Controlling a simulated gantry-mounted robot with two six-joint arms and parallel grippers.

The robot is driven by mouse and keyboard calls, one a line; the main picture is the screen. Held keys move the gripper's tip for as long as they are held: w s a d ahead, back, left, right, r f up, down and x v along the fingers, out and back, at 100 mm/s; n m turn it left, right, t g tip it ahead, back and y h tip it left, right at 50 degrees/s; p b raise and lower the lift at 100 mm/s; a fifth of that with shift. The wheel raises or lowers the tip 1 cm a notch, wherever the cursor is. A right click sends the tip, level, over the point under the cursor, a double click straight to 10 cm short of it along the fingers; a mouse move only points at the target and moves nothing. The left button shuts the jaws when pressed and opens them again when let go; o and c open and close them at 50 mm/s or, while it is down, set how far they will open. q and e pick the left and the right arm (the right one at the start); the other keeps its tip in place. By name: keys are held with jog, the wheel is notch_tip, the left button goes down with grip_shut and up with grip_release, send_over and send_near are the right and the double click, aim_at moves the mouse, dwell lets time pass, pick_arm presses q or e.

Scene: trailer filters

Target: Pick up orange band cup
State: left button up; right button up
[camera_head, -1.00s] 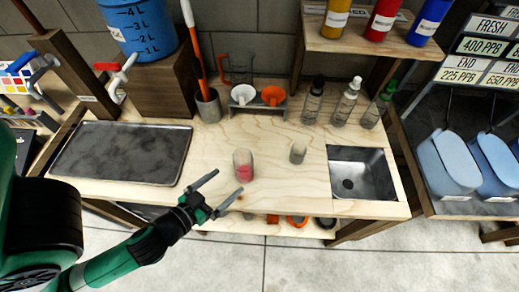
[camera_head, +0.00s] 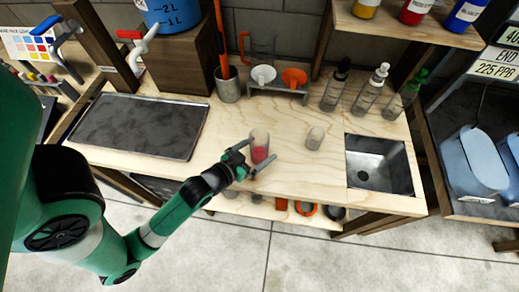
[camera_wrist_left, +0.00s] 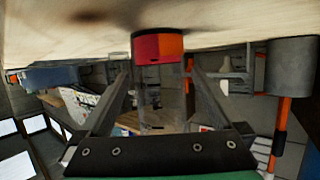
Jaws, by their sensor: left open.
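A clear cup with a red lower part (camera_head: 260,155) stands upright on the wooden bench. In the left wrist view, which looks upside down, the cup (camera_wrist_left: 158,47) shows red and orange on its side. My left gripper (camera_head: 264,146) is open, its fingers reaching to either side of this cup. In the left wrist view the cup lies between the two spread fingertips (camera_wrist_left: 160,67), and I cannot tell whether either finger touches it. A second clear cup (camera_head: 315,138) with a greyish look stands to the right. My right gripper is not in view.
A dark tray (camera_head: 140,125) lies left and a metal sink (camera_head: 379,165) is set in at right. A rack with white and orange funnels (camera_head: 294,77) and several bottles (camera_head: 369,92) stand behind. The bench between the cups is clear.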

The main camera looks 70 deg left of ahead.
pick_arm(q)
jog(key=shift+w+a+f, duration=0.15)
jog(key=shift+w, duration=0.1)
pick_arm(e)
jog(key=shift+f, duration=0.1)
pick_arm(q)
jog(key=c, duration=1.4)
